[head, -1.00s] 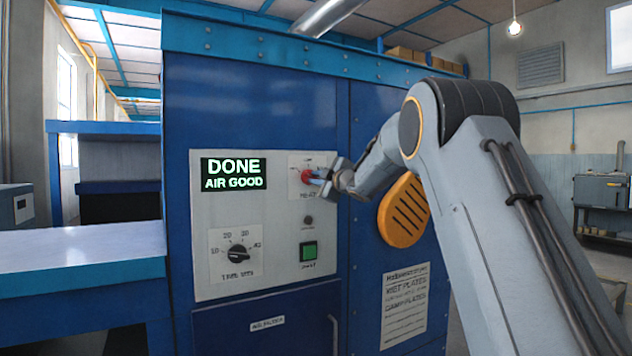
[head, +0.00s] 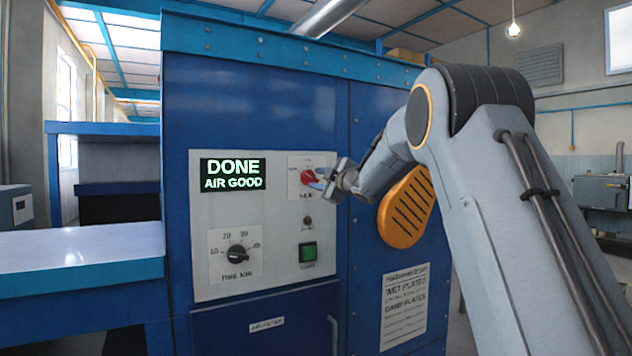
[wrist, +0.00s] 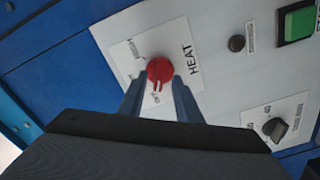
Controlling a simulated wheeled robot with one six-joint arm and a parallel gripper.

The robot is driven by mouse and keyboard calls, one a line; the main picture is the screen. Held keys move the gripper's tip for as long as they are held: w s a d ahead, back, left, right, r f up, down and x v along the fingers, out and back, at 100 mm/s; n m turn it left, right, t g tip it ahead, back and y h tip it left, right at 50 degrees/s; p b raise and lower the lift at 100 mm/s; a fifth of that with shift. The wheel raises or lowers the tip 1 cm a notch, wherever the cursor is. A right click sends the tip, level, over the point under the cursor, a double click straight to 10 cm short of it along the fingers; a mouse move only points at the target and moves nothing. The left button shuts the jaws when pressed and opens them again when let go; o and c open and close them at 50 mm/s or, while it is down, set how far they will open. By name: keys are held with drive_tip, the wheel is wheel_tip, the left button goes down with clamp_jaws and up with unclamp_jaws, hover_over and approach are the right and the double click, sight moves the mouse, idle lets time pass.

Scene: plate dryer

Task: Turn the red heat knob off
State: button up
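The red heat knob (head: 308,177) sits on a white label plate high on the right of the dryer's control panel. It also shows in the wrist view (wrist: 160,70), where its pointer ridge aims down the picture at a small label I cannot read surely. My gripper (head: 322,181) is at the knob's right side in the head view. In the wrist view its two blue fingers (wrist: 159,88) are apart, one on each side of the knob's lower part. They look open around it; contact is not clear.
A black time dial (head: 238,254), a green button (head: 308,252) and a small dark button (head: 307,221) are on the same panel. The display (head: 233,174) reads DONE, AIR GOOD. An orange vented cover (head: 405,208) is right of the panel, close to my arm.

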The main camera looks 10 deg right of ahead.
drive_tip(key=b+v, duration=0.1)
drive_tip(key=v, duration=0.5)
idle(0.3)
drive_tip(key=s+d+f+m+g+h+p, duration=0.1)
drive_tip(key=s+f+m+g+h, duration=0.3)
drive_tip(key=s+f, duration=0.65)
drive_tip(key=s+d+f+m+g+h+p, duration=0.1)
drive_tip(key=s+f+m+g+h, duration=0.25)
drive_tip(key=s+f+m, duration=0.7)
drive_tip(key=s+a+f+g, duration=0.1)
drive_tip(key=s+f+g, duration=0.2)
drive_tip(key=s, duration=0.7)
drive_tip(key=s+a+f+m+g+y+p, duration=0.1)
drive_tip(key=s+a+f+g, duration=0.1)
drive_tip(key=s+f, duration=0.6)
drive_tip(key=s+a+f+g+y+p, duration=0.1)
drive_tip(key=s+f+g, duration=0.3)
drive_tip(key=s, duration=0.9)
drive_tip(key=shift+s+a+f+g, duration=0.4)
drive_tip(key=shift+a+f, duration=0.35)
drive_tip(key=shift+f, duration=0.15)
